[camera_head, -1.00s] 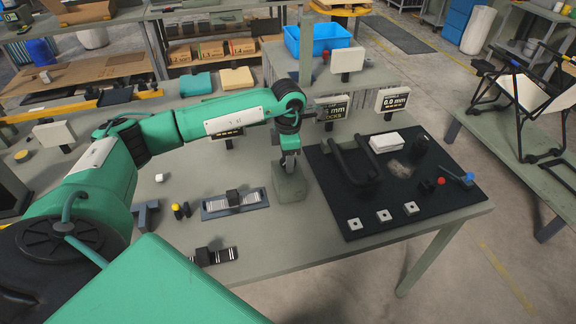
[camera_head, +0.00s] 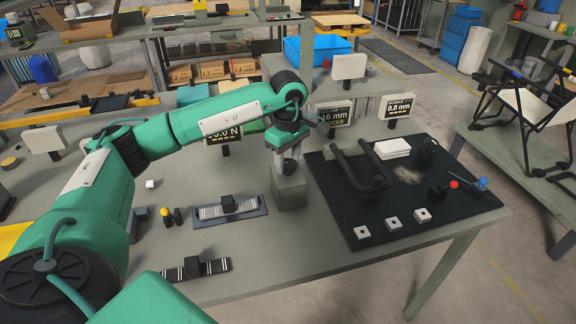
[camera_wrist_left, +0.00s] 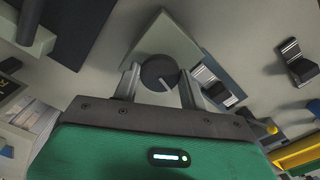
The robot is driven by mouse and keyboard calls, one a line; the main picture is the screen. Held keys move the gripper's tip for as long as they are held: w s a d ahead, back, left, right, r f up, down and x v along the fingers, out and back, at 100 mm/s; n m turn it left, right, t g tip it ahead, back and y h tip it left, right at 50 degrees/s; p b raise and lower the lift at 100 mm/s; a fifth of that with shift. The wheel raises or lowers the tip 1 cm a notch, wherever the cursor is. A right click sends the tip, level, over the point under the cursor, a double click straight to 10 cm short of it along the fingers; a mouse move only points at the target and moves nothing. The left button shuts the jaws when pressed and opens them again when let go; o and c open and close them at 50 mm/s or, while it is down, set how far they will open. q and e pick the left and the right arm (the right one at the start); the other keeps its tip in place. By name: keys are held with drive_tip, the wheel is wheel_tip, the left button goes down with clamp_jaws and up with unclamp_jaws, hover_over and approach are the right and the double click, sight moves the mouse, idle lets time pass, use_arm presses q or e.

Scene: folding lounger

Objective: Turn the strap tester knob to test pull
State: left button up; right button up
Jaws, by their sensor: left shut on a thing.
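The strap tester is a grey-green box (camera_head: 289,190) on the workbench, in the middle of the head view. Its dark round knob (camera_wrist_left: 160,72) with a pale pointer line shows in the left wrist view, on a light sloped face. My left gripper (camera_head: 290,161) points down on top of the box. In the wrist view its two fingers (camera_wrist_left: 159,86) stand on either side of the knob, shut on it. In the head view the gripper hides the knob. A display reading 0.0 N (camera_head: 223,138) stands partly behind my left arm. My right gripper is not in view.
Strap pieces on a plate (camera_head: 229,208) and a loose dark strap piece (camera_head: 195,268) lie left of the tester. A black mat (camera_head: 440,200) with a dark tubular frame (camera_head: 362,172) and white blocks lies to the right. Upright displays (camera_head: 398,108) stand behind.

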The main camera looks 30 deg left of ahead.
sight(288, 163)
use_arm(q)
drive_tip(key=shift+m+b, duration=0.7)
drive_tip(key=shift+m, duration=0.6)
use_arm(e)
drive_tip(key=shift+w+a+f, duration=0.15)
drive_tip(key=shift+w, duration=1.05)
use_arm(q)
drive_tip(key=shift+r+m, duration=0.1)
drive_tip(key=shift+m, duration=0.2)
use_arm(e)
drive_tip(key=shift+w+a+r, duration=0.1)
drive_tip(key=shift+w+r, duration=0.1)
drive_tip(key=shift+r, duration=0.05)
use_arm(q)
drive_tip(key=o, duration=1)
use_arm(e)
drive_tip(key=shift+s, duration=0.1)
use_arm(q)
drive_tip(key=shift+r, duration=0.45)
wheel_tip(288, 163, up, 13)
drive_tip(key=shift+b, duration=0.3)
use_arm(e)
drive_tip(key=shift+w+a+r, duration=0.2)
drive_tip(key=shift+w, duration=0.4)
